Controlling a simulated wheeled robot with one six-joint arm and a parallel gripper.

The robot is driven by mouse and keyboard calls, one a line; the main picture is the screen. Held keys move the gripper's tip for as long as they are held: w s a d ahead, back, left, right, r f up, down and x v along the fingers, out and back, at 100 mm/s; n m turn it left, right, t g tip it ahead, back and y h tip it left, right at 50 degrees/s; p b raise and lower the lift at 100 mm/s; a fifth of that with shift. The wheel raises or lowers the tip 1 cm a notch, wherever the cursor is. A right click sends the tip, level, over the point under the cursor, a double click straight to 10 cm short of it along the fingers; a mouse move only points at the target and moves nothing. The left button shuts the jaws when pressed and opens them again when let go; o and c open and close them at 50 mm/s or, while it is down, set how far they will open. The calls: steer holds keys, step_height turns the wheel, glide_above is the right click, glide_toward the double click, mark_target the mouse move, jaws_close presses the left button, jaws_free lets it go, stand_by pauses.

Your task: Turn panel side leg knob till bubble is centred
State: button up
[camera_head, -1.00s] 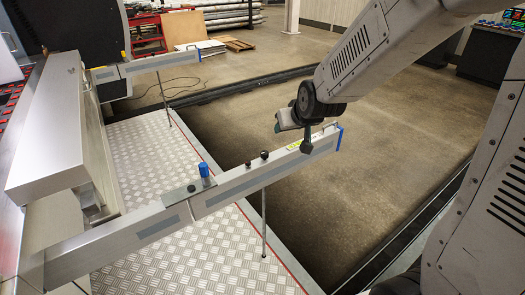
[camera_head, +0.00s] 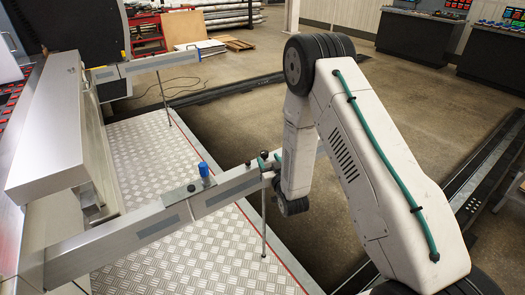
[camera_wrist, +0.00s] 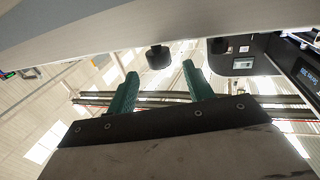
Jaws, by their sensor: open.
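The near grey beam (camera_head: 150,228) runs out from the machine on a thin leg (camera_head: 264,225). Another dark knob (camera_head: 248,163) is farther out, just left of my gripper (camera_head: 270,158). In the wrist view my gripper (camera_wrist: 160,69) is open, its green fingers on either side of a dark round knob (camera_wrist: 158,57), with gaps showing. No bubble can be made out. My arm hides the beam's outer end.
A second, similar beam (camera_head: 160,62) stands farther back. The patterned metal floor plate (camera_head: 135,150) lies under the beams, with a dark recess beside it. Control consoles (camera_head: 418,32) stand at the back right. Open floor (camera_head: 420,105) lies behind my arm.

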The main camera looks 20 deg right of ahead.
steer(key=w, duration=0.7)
steer(key=shift+a, duration=0.2)
steer(key=c, duration=1)
